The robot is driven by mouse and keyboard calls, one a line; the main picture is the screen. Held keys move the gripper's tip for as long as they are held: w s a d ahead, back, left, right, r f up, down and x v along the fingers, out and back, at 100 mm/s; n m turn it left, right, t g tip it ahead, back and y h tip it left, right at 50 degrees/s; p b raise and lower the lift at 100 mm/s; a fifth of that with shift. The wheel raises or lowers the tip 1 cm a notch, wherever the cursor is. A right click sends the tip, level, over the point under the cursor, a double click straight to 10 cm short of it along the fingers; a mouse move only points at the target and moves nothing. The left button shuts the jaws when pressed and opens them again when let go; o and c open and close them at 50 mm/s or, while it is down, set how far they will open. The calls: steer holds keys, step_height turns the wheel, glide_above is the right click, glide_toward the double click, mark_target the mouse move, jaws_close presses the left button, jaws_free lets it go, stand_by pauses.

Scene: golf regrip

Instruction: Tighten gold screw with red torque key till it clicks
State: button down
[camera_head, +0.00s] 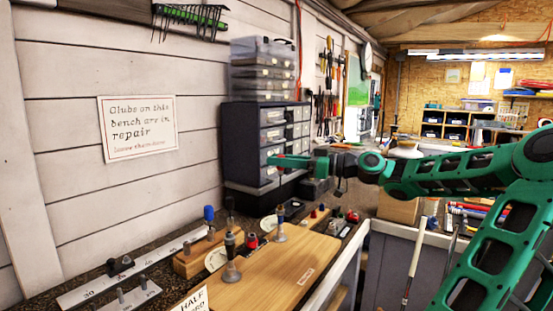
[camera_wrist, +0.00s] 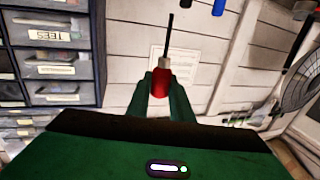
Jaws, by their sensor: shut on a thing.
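My gripper (camera_wrist: 160,95) is shut on the red torque key (camera_wrist: 158,92). In the wrist view its red handle sits between the green fingers, and its thin dark shaft extends away from them past a pale collar. In the head view my gripper (camera_head: 288,160) is raised above the bench, in front of the dark drawer cabinet, and the key is too small to make out clearly. I cannot pick out the gold screw in either view.
A wooden board (camera_head: 275,275) lies on the bench with upright grey pieces (camera_head: 231,271) on it. A wooden block (camera_head: 195,262) and a marked metal ruler (camera_head: 85,293) lie to the left. A drawer cabinet (camera_head: 245,140) stands behind my gripper. A sign (camera_head: 138,128) hangs on the wall.

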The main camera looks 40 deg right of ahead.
mark_target(280, 170)
steer(key=shift+f, duration=2)
steer(key=shift+s+f, duration=0.15)
steer(key=shift+f, duration=0.7)
stand_by(0.6)
steer(key=c, duration=1.5)
jaws_free()
steer(key=v, duration=1)
steer(key=shift+s+d+f, duration=0.1)
steer(key=shift+s+d, duration=0.15)
